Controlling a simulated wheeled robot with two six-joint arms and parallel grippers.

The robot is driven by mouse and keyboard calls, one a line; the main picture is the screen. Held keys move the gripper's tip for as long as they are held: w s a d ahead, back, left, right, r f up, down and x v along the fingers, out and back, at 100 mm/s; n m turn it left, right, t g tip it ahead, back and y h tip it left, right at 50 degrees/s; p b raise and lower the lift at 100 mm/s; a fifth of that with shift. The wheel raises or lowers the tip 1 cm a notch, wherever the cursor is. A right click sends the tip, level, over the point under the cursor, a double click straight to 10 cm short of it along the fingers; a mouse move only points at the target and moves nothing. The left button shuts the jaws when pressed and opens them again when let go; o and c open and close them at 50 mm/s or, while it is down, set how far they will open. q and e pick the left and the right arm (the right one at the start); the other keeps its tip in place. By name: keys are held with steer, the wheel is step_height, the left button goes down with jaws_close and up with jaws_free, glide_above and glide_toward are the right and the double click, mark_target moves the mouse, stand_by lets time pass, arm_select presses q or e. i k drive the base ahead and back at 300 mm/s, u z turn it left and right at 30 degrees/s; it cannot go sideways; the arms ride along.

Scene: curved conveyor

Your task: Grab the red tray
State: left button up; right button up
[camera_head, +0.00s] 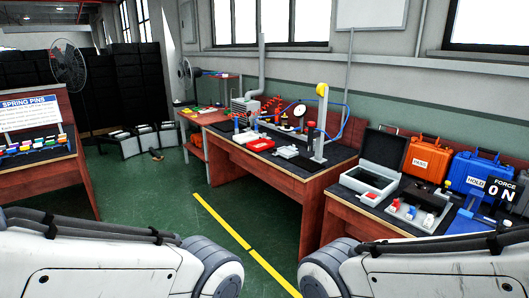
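A small, flat red tray-like item (260,145) lies on the dark top of the middle workbench (283,178), near its front edge. It is small in the view, so I cannot tell whether it is the red tray. My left arm comes in from the lower left and my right arm from the lower right, both ending in grey joints low in the picture. Neither gripper shows. Both arms are well in front of the bench and apart from the red item.
A right-hand bench holds an open grey case (371,177), an orange case (427,158) and a blue case (477,171). A spring pins stand (33,145) is at left. Fans stand behind.

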mark_target(261, 144)
steer(key=u, duration=0.35)
steer(key=i, duration=4.55)
steer(key=z, duration=0.25)
